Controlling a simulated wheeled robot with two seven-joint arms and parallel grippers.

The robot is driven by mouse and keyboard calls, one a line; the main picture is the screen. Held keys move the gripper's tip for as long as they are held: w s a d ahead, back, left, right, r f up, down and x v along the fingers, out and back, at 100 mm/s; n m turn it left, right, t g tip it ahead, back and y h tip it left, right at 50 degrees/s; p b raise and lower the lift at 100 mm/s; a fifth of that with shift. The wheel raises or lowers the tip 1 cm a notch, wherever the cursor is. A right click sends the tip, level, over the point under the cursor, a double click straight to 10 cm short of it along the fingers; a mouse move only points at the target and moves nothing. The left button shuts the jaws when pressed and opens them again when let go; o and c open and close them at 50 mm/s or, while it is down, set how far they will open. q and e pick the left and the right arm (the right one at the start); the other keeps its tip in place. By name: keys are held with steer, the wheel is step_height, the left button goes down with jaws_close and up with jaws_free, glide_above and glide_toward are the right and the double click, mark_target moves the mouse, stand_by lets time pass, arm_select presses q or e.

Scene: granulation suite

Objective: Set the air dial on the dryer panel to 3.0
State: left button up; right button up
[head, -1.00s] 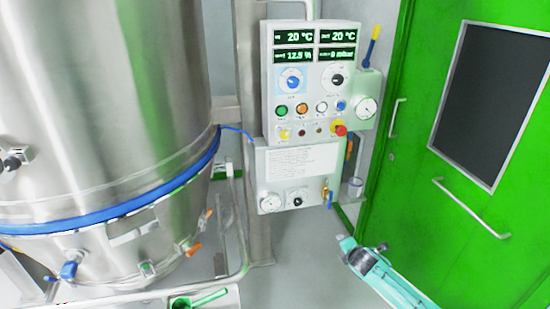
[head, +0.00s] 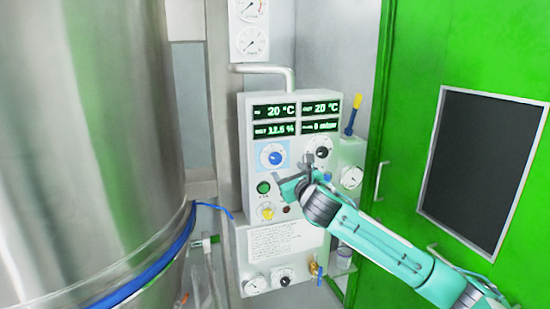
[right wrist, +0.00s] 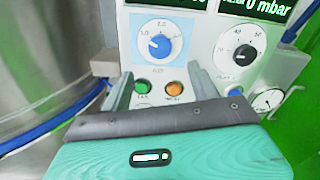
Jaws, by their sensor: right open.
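The dryer panel (head: 245,140) stands upright between the steel vessel and the green door. The blue-knobbed dial (head: 275,157) on a pale blue square sits at its upper left; I take it to be the air dial. In the right wrist view the same dial (right wrist: 160,42) is beyond the fingers, with figures around its knob; its exact setting is too small to read surely. My right gripper (head: 296,172) is open and empty in front of the panel, just below and right of the dial, not visibly touching it. My left gripper is out of view.
A black-knobbed dial (head: 321,152) is right of the blue one, under the green displays (head: 297,119). A green button (right wrist: 142,87) and an orange button (right wrist: 174,88) show between my fingers. The steel vessel (head: 90,140) fills the left; the green door (head: 400,160) is right.

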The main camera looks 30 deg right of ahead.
mark_target(276, 159)
steer(key=p+x, duration=0.2)
steer(key=x, duration=0.7)
steer(key=shift+w+p, duration=0.35)
steer(key=shift+p, duration=0.05)
steer(key=shift+w+d+f, duration=0.1)
steer(key=shift+w+d, duration=0.05)
steer(key=shift+w, duration=0.4)
steer(key=c, duration=1)
